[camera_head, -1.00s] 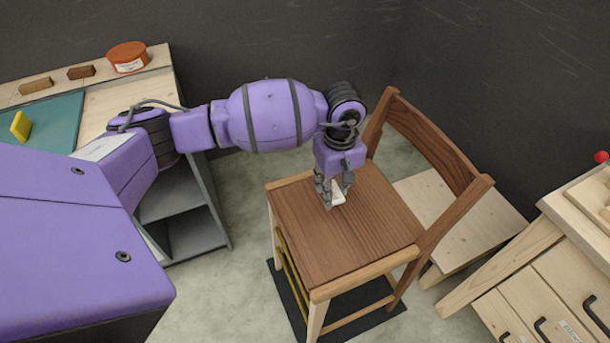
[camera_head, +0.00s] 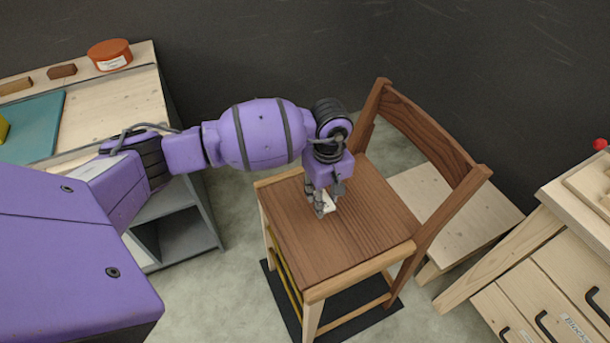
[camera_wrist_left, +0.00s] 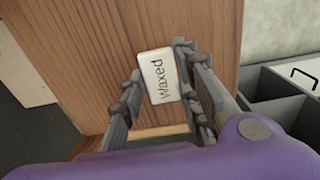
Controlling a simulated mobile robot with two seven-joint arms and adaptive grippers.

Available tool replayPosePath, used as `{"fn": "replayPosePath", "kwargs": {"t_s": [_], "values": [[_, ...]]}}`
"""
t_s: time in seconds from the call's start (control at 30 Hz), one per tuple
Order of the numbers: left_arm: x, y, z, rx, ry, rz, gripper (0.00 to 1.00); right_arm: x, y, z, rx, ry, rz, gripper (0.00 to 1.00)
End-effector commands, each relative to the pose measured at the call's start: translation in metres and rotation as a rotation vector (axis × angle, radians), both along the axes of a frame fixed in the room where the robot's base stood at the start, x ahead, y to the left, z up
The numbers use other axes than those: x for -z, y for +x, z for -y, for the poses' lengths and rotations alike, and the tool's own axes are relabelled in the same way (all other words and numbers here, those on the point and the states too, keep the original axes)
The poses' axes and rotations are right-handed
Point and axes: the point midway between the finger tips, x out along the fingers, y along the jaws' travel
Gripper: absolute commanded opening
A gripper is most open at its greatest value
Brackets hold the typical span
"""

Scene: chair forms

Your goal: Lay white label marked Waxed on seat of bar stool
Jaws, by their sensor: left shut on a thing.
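The bar stool's brown wooden seat (camera_head: 365,240) is in the middle of the head view, and its grain fills much of the left wrist view (camera_wrist_left: 95,50). My left gripper (camera_head: 322,204) is over the left-middle part of the seat, pointing down. It is shut on the white label (camera_head: 329,204). In the left wrist view the label (camera_wrist_left: 159,76) is between the fingers (camera_wrist_left: 157,70), with "Waxed" readable on its face. The label is at or just above the seat; I cannot tell whether it touches. My right gripper is not in view.
The stool's backrest (camera_head: 430,140) rises on the right of the seat. A low wooden step (camera_head: 415,190) is behind it, and a drawer unit (camera_head: 540,290) stands at the right. A workbench (camera_head: 120,100) with an orange tin (camera_head: 110,54) is at the left. Most of the seat is clear.

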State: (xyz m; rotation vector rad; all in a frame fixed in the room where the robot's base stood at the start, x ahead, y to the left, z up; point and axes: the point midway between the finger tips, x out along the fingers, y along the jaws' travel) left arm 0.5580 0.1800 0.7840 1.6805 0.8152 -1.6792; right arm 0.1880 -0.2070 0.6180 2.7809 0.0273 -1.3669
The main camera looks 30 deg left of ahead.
Motion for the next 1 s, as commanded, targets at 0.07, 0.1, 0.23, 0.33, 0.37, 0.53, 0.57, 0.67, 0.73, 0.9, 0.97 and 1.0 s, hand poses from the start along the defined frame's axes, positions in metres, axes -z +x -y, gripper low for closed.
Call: {"fn": "replayPosePath", "kwargs": {"t_s": [0.07, 0.1, 0.23, 0.33, 0.37, 0.53, 0.57, 0.67, 0.73, 0.9, 0.97, 1.0], "values": [[0.008, 0.001, 0.001, 0.001, -0.001, 0.0, 0.17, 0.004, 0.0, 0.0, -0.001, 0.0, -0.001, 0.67], [0.011, 0.001, 0.001, 0.001, -0.001, 0.001, 0.17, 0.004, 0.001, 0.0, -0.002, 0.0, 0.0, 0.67], [0.022, 0.001, 0.0, 0.001, 0.0, 0.001, 0.17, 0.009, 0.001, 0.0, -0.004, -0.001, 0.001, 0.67], [0.03, 0.0, 0.0, 0.001, 0.001, 0.0, 0.17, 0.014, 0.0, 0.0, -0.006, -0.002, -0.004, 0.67], [0.033, 0.001, 0.0, 0.001, 0.001, 0.0, 0.17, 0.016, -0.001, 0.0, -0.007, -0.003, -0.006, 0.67], [0.046, 0.001, 0.001, 0.002, -0.001, 0.001, 0.17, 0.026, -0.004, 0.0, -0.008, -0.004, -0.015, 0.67], [0.048, 0.001, 0.001, 0.002, -0.001, 0.002, 0.17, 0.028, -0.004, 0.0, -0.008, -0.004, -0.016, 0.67], [0.054, 0.001, 0.001, 0.002, 0.0, 0.002, 0.17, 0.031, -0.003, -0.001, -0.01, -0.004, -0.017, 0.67], [0.057, 0.001, 0.001, 0.002, 0.0, 0.002, 0.17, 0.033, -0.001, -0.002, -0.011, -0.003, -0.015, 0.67], [0.059, 0.002, 0.001, 0.002, 0.0, 0.004, 0.17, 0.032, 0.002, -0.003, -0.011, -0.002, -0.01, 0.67], [0.059, 0.002, 0.001, 0.002, 0.0, 0.004, 0.17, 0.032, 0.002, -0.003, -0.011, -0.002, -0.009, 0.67], [0.058, 0.002, 0.001, 0.002, 0.0, 0.004, 0.17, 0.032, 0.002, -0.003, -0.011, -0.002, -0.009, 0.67]]}}
